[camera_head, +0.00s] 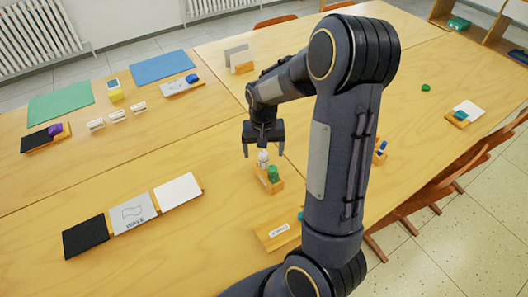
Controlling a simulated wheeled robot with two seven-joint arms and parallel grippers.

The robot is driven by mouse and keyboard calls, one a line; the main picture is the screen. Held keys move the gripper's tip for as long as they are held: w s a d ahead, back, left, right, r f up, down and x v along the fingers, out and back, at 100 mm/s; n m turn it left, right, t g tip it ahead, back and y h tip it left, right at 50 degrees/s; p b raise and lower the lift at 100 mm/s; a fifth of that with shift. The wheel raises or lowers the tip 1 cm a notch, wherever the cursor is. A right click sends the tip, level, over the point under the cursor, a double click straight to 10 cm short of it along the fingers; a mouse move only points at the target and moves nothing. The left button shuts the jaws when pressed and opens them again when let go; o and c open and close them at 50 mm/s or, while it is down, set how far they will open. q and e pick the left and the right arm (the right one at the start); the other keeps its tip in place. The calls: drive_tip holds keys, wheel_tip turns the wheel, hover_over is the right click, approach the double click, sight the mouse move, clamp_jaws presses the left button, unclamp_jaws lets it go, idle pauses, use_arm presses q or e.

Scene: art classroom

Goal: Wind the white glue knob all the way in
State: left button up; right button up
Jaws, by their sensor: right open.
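The white glue knob (262,158) stands upright at the back of a small wooden holder (274,187) near the middle of the table. A green knob or cap (273,174) sits just in front of it in the same holder. My right gripper (264,152) points down over the holder with its fingers apart, one on each side of the white knob's top. I cannot tell whether the fingers touch it. How far the knob is wound in is too small to see. My left gripper is not in view.
Black, grey and white cards (135,212) lie to the left. Several white rolls (118,116) and blue and green sheets (162,67) lie farther back. Chairs (425,199) line the right edge.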

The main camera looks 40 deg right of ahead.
drive_tip(key=shift+r, duration=0.1)
idle(0.3)
drive_tip(key=shift+r+p, duration=2.45)
drive_tip(key=shift+r, duration=0.5)
